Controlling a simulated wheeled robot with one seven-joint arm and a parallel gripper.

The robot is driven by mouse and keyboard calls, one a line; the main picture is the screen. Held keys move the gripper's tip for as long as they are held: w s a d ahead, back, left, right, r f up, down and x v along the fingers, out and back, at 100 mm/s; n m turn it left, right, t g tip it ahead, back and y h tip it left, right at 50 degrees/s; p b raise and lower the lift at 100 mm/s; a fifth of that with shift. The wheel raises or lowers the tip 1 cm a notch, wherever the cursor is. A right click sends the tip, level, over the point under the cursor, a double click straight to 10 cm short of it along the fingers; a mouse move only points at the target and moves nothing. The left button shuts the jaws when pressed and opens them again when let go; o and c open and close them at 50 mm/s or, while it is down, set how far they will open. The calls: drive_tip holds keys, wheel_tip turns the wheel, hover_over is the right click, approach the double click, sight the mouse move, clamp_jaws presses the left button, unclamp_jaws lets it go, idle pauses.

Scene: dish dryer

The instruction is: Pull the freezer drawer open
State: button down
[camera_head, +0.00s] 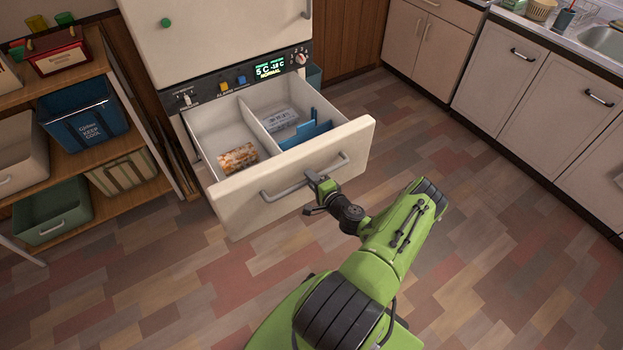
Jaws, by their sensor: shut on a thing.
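The freezer drawer (229,206) is a cream-white box pulled well out below the control panel of the fridge. A grey bar handle (283,189) runs across its front. My gripper (318,182) is shut on this handle right of its middle. Inside the drawer, a divider splits it into two parts. A package with an orange-and-white pattern (238,158) lies in the left part. A clear tray (282,120) and blue pieces (306,135) lie in the right part. The fingertips are small in view and partly hidden by the handle.
A wooden shelf (99,62) with bins stands at the left, close to the drawer's left side. White cabinets (500,75) and a sink (604,40) stand at the right. The tiled floor (470,200) between the drawer and the cabinets is clear.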

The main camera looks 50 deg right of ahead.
idle(0.3)
drive_tip(key=c, duration=1.1)
unclamp_jaws()
drive_tip(key=p+v, duration=0.4)
drive_tip(key=v, duration=1.1)
drive_tip(key=shift+s+a+r, duration=0.15)
drive_tip(key=shift+s, duration=0.25)
